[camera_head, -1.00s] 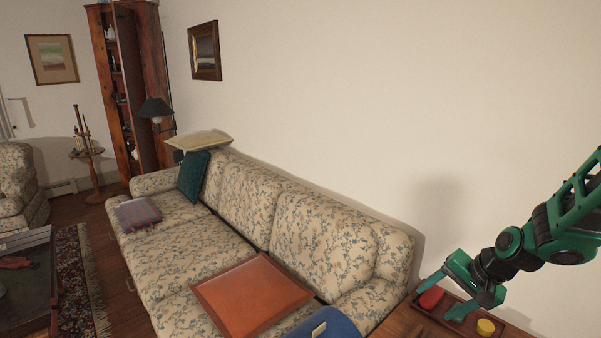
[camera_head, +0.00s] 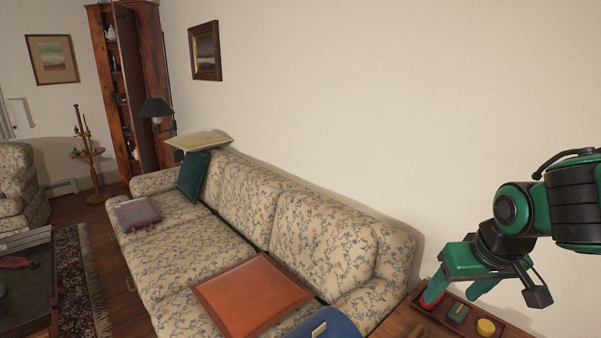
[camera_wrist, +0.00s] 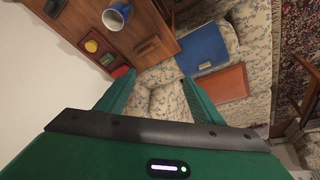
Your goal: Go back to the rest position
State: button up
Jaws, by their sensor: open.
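My gripper (camera_head: 484,290) is green and black and hangs above the wooden side table at the lower right of the head view. In the wrist view its two green fingers (camera_wrist: 155,97) are spread apart with nothing between them. A dark tray (camera_head: 513,330) lies under it on the table. The tray holds a red item (camera_head: 430,299), a dark green item (camera_head: 457,313) and a yellow item (camera_head: 486,327). In the head view the gripper partly hides the red item.
A blue and white mug (camera_wrist: 116,16) stands on the table in the wrist view. The floral sofa (camera_head: 320,238) beside it bears an orange-brown tray (camera_head: 250,295) and a blue item (camera_head: 325,325). The wall (camera_head: 400,100) lies behind. The air above the sofa is clear.

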jog(key=s+d+f+m+g, duration=0.1)
jog(key=s+d+m+g, duration=0.1)
jog(key=s+d, duration=0.3)
jog(key=s+d+f+m+g, duration=0.1)
jog(key=s+d+m, duration=0.3)
jog(key=s, duration=0.7)
jog(key=shift+s+d+g, duration=0.4)
jog(key=shift+d+g, duration=0.4)
jog(key=shift+d, duration=0.35)
jog(key=shift+w+f, duration=0.2)
jog(key=shift+w, duration=0.45)
